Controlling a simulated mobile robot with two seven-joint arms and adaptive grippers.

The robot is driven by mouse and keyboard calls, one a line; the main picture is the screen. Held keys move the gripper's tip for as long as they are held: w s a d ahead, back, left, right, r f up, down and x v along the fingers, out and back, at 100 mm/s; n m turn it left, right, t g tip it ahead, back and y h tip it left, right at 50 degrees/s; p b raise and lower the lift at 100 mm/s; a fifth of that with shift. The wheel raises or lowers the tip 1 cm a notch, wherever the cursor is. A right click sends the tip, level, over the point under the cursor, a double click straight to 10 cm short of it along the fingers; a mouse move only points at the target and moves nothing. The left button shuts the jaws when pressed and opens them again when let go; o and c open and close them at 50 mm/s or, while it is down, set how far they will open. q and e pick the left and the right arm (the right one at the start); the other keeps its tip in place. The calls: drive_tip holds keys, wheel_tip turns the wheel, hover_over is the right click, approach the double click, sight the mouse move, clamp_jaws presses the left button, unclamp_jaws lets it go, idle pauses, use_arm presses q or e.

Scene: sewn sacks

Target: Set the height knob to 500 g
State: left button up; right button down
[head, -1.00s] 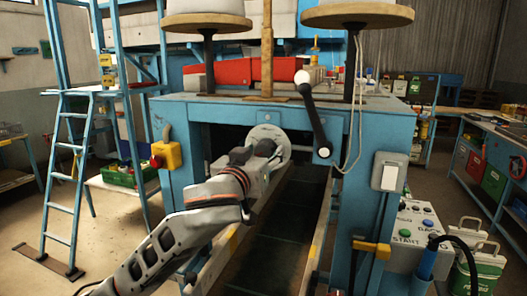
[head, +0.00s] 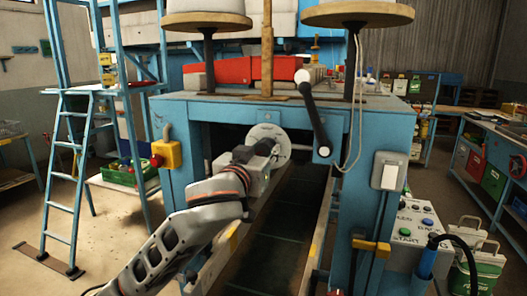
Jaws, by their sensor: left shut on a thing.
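The height knob (head: 267,133) is a pale round dial on the blue sewing machine (head: 180,105), under its top beam and left of the black lever. My left gripper (head: 272,149) is at the dial's front and shut on the knob. The gripper and wrist hide the dial's middle and lower left, and I cannot read its marks. My right gripper does not show.
A black lever with a white ball (head: 303,76) hangs just right of the dial. A dark conveyor (head: 280,220) runs below. A yellow box with a red button (head: 166,154) is on the left post. A control panel (head: 415,222) stands at right.

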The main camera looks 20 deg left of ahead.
use_arm(q)
drive_tip(key=m, duration=0.6)
drive_tip(key=shift+m, duration=0.4)
drive_tip(key=m, duration=0.3)
drive_tip(key=shift+m, duration=0.4)
drive_tip(key=m, duration=0.3)
drive_tip(key=shift+m, duration=0.3)
drive_tip(key=m, duration=0.6)
drive_tip(key=shift+f+m, duration=0.1)
drive_tip(key=shift+m, duration=0.2)
drive_tip(key=m, duration=0.3)
drive_tip(key=shift+m+h, duration=0.3)
drive_tip(key=shift+m, duration=0.1)
drive_tip(key=m, duration=0.3)
drive_tip(key=shift+m, duration=0.3)
drive_tip(key=m, duration=1.4)
drive_tip(key=shift+a, duration=0.1)
drive_tip(key=m, duration=0.5)
drive_tip(key=shift+m, duration=0.3)
